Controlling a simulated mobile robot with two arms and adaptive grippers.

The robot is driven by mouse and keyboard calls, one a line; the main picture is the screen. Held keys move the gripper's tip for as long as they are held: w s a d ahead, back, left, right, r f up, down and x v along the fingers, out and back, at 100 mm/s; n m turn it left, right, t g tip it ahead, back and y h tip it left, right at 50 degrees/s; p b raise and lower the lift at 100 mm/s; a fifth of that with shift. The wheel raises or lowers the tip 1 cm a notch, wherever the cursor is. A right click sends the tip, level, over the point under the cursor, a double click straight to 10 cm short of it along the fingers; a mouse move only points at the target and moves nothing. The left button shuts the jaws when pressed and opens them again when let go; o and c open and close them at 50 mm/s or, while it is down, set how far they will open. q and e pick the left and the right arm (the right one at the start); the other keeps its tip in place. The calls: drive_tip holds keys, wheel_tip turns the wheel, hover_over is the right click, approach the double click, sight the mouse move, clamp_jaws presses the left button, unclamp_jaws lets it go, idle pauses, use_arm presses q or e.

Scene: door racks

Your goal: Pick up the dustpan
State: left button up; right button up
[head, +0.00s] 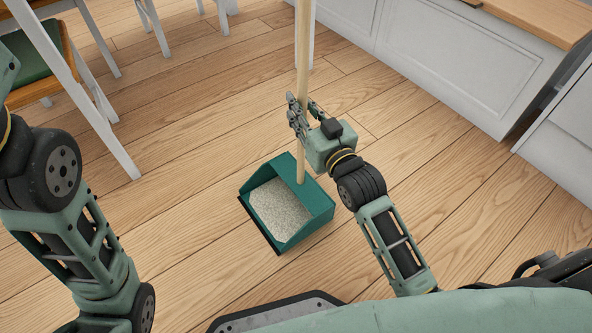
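The dustpan is a dark green scoop (317,203) on the wood floor with a long, upright wooden handle (303,50). Pale granular material or a speckled surface shows inside the scoop. My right gripper (304,103) is at the handle, well above the scoop, with its fingers on either side of the shaft. Part of the handle is hidden behind the fingers and I cannot tell whether they press on it. The scoop appears to rest on the floor. My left arm shows at the left edge, but its gripper is out of view.
A chair with a green seat (32,66) and white legs stands at the upper left. White cabinets (455,62) with a wooden top (540,18) line the upper right. The floor (180,130) around the dustpan is clear.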

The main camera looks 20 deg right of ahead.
clamp_jaws()
drive_tip(key=shift+r, duration=0.1)
idle(0.4)
drive_tip(key=shift+r, duration=0.15)
